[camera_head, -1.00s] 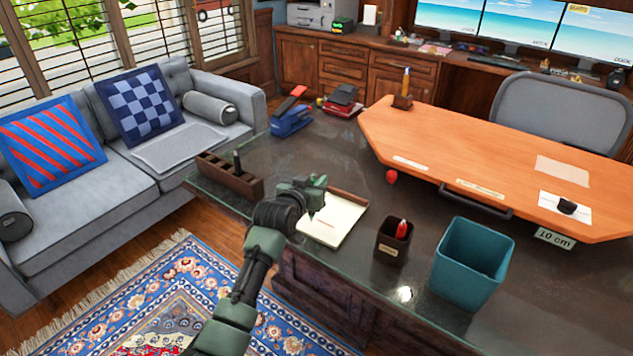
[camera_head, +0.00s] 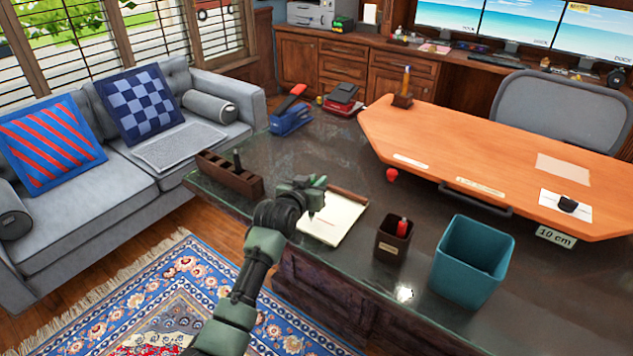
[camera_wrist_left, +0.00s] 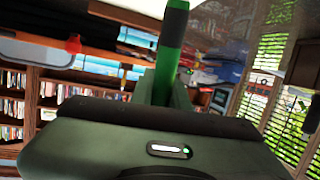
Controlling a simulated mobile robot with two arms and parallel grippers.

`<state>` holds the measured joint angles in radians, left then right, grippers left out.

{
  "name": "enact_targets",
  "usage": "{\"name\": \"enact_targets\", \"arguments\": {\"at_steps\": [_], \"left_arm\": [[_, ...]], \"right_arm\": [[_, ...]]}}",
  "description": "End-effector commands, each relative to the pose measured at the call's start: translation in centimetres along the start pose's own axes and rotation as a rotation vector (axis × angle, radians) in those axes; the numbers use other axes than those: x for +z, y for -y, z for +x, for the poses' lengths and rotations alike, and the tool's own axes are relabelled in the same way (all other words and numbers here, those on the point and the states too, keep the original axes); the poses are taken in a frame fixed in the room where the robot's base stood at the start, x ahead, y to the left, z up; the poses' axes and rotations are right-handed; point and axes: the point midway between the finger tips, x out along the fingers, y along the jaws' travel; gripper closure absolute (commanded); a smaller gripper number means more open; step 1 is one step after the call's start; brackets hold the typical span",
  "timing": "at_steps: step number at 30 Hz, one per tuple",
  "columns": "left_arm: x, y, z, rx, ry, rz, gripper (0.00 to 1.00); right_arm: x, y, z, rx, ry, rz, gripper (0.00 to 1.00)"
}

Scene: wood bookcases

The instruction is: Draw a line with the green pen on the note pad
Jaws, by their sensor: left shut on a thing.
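The note pad (camera_head: 341,222) lies on the near part of the dark desk, a white page with a brown top edge and a short red mark. My left gripper (camera_head: 317,189) is over the pad's left side and hides part of it. In the left wrist view the gripper (camera_wrist_left: 165,92) is shut on the green pen (camera_wrist_left: 172,32), whose dark band and green body stick out beyond the fingers. The head view does not show clearly whether the pen touches the page. My right gripper is not in view.
A brown slotted holder (camera_head: 229,175) with a dark upright item stands left of the pad. A brown cup (camera_head: 391,245) with a red pen and a teal bin (camera_head: 469,262) stand to the right. The desk behind the pad is clear.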

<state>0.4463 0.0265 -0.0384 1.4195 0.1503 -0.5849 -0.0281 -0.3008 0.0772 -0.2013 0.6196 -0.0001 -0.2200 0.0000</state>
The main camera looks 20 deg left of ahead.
Motion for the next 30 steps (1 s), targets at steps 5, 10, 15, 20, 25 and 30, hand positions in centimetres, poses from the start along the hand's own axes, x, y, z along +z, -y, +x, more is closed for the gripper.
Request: {"name": "enact_targets", "arguments": {"at_steps": [5, 10, 15, 20, 25, 30], "left_arm": [[0.2, 0.0, 0.1, 0.000, 0.000, 0.000, 1.00], [0.4, 0.0, 0.1, 0.000, 0.000, 0.000, 1.00], [0.4, 0.0, 0.1, 0.000, 0.000, 0.000, 1.00], [0.4, -0.5, 0.0, 0.001, 0.002, -0.001, 1.00], [0.5, -1.1, -0.1, 0.001, 0.002, -0.001, 1.00], [0.6, -1.4, -0.2, 0.001, 0.001, 0.000, 1.00]], "right_arm": [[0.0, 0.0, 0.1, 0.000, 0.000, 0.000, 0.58], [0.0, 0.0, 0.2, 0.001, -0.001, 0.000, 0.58], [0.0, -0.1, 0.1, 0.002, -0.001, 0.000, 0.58], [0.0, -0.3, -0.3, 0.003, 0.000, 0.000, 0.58], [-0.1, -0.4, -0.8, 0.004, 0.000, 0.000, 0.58], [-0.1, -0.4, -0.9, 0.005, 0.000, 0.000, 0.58]]}}
